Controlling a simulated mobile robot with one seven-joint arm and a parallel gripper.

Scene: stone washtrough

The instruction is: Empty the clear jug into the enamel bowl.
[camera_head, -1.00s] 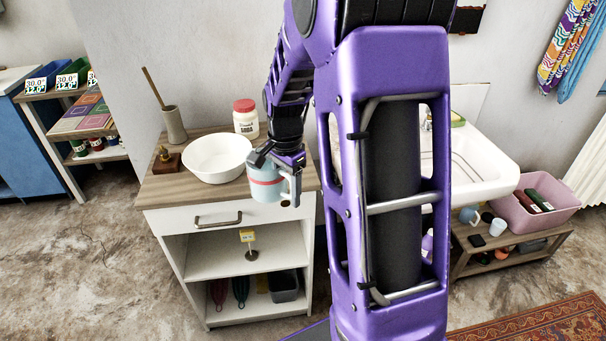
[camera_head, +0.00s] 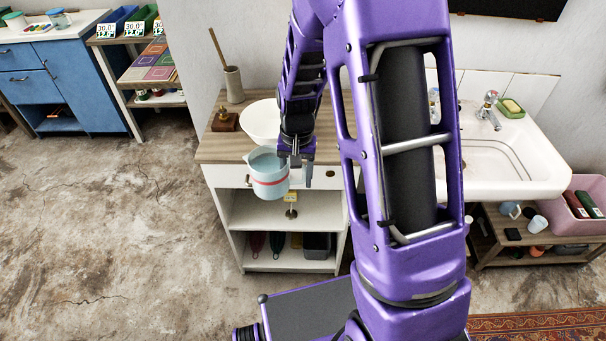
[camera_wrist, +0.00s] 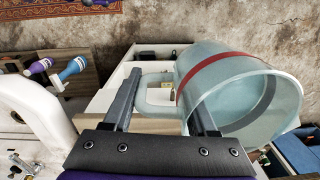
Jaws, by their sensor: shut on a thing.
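The clear jug (camera_head: 268,180), pale blue with a red band, hangs in front of the cabinet's front edge in the head view. It looks roughly upright there. My gripper (camera_head: 297,166) is shut on its handle, on the jug's right side. In the wrist view the jug (camera_wrist: 215,95) fills the right, with its handle between my fingers (camera_wrist: 163,80). I cannot tell how much it holds. The white enamel bowl (camera_head: 258,122) stands on the wooden cabinet top, behind the jug. My arm hides its right side. The bowl does not show clearly in the wrist view.
The wooden top (camera_head: 222,147) also carries a brush in a holder (camera_head: 234,85) and a small brown block with a brass top (camera_head: 224,121), left of the bowl. A white washtrough (camera_head: 505,160) stands to the right. The floor left of the cabinet is clear.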

